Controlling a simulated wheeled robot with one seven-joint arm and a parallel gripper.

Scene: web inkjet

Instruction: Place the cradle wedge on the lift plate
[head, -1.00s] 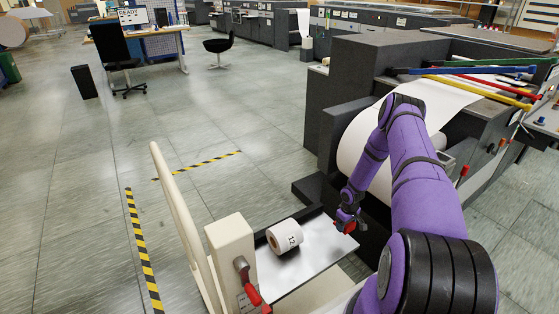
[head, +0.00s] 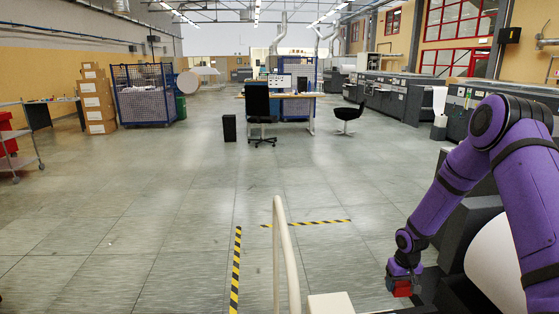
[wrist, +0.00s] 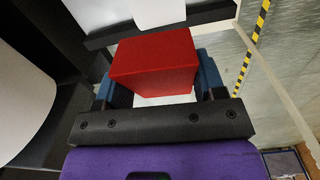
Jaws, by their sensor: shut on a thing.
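My gripper (wrist: 157,80) is shut on a red block, the cradle wedge (wrist: 150,62), with a blue finger on each side in the wrist view. In the head view my gripper (head: 403,280) hangs at the lower right, and the red wedge (head: 402,289) shows at its tip. The pale lift plate (wrist: 162,101) shows in the wrist view below the wedge; I cannot tell the gap between them. In the head view the plate is almost wholly out of frame.
The lift's pale handle (head: 287,255) and column top (head: 330,304) stand left of my gripper. The printing press with its large white roll (head: 497,262) is close on the right. Open floor lies left.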

